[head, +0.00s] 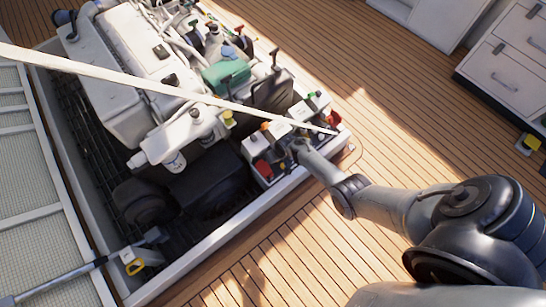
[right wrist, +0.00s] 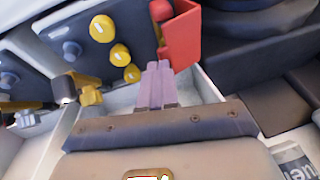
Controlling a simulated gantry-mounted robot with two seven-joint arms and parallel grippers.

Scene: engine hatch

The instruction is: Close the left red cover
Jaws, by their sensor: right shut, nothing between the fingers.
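In the head view, a red cover (head: 263,168) is at the left end of the white switch panel, at the hatch's near right corner. Another small red part shows near the panel's right end (head: 331,131). My right gripper (head: 297,146) is over the panel between them. In the right wrist view, a red cover (right wrist: 184,38) stands raised on its hinge side, with a darker red switch (right wrist: 160,12) beside it. My right gripper (right wrist: 158,70) is shut and empty, its fingertips just below and left of that cover. I cannot tell whether they touch. My left gripper is not in view.
Yellow knobs (right wrist: 121,54) and dark switches sit left of the fingers in the wrist view. The engine (head: 120,60) fills the open hatch. A long pale bar (head: 150,83) crosses the head view above the panel. Wooden deck (head: 390,120) right of the hatch is clear.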

